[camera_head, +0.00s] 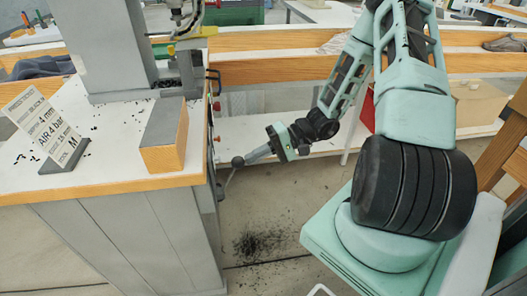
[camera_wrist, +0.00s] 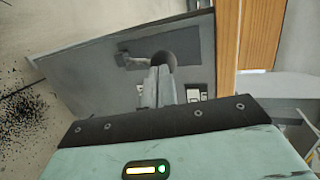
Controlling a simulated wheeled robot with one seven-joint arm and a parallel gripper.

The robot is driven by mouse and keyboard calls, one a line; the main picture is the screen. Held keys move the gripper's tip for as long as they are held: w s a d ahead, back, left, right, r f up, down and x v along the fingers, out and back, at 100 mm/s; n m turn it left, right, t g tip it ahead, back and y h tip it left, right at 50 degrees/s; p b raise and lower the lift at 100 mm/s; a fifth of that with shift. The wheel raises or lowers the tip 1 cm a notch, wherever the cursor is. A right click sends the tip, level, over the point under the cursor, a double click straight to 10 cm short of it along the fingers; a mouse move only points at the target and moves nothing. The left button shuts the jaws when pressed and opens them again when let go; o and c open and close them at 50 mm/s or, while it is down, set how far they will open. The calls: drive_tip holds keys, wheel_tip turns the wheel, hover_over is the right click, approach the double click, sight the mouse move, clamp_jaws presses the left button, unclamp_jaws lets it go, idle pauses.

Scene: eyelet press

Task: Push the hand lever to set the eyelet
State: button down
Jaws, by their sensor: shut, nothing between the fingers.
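The hand lever is a thin rod with a dark ball knob (camera_head: 238,161), standing out from the right side of the grey workbench cabinet. In the wrist view the dark round knob (camera_wrist: 164,61) shows just beyond my fingertips, partly hidden by them. My gripper (camera_head: 249,158) reaches left and slightly down to the knob from the right. Its fingers are together and empty, with the tips (camera_wrist: 163,76) at the knob. I cannot tell whether they touch it. The eyelet press (camera_head: 186,72) stands on the bench above, cut off by the top edge. No eyelet can be made out.
The bench top (camera_head: 110,165) carries a lettered sign (camera_head: 45,125), a wood block with a grey face (camera_head: 165,140) and black crumbs. A pile of black bits (camera_head: 260,245) lies on the floor. Wood-edged benches stand behind. The floor below my gripper is otherwise clear.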

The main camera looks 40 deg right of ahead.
drive_tip(key=shift+a, duration=0.1)
drive_tip(key=w+a+r+h+p, duration=0.1)
drive_tip(key=w+a+r+g+h+p, duration=0.1)
drive_tip(key=a, duration=0.1)
drive_tip(key=shift+r, duration=0.25)
drive_tip(key=shift+d+f, duration=0.15)
drive_tip(key=shift+f, duration=0.05)
drive_tip(key=shift+r, duration=0.1)
drive_tip(key=shift+r+p, duration=0.35)
drive_tip(key=shift+r, duration=0.4)
drive_tip(key=shift+d, duration=0.1)
